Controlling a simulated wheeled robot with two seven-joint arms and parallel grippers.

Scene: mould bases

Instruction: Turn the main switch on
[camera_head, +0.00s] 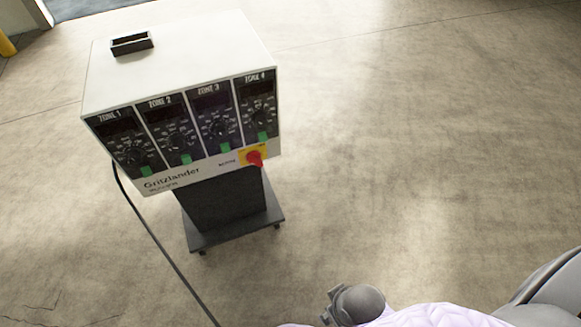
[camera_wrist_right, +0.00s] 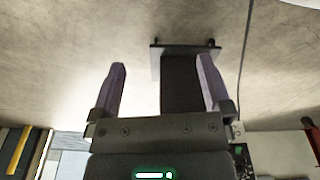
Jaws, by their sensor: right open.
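The main switch (camera_head: 255,158) is a red rotary knob on a yellow plate. It sits at the lower right of the front of a white control box (camera_head: 190,60) marked "Gritzlander". In the head view the knob's handle points downward, slightly right. My right gripper (camera_wrist_right: 160,62) is open and empty in the right wrist view. Behind its fingers are the box's dark column (camera_wrist_right: 182,85) and base plate (camera_wrist_right: 190,47), seen upside down. The switch cannot be made out in that view. My left gripper is not in view.
The box has several dark zone panels (camera_head: 170,132) with dials and green switches. It stands on a wheeled base (camera_head: 240,228). A black cable (camera_head: 160,246) runs across the floor. The floor right of the box is clear. A yellow post (camera_head: 6,45) stands far left.

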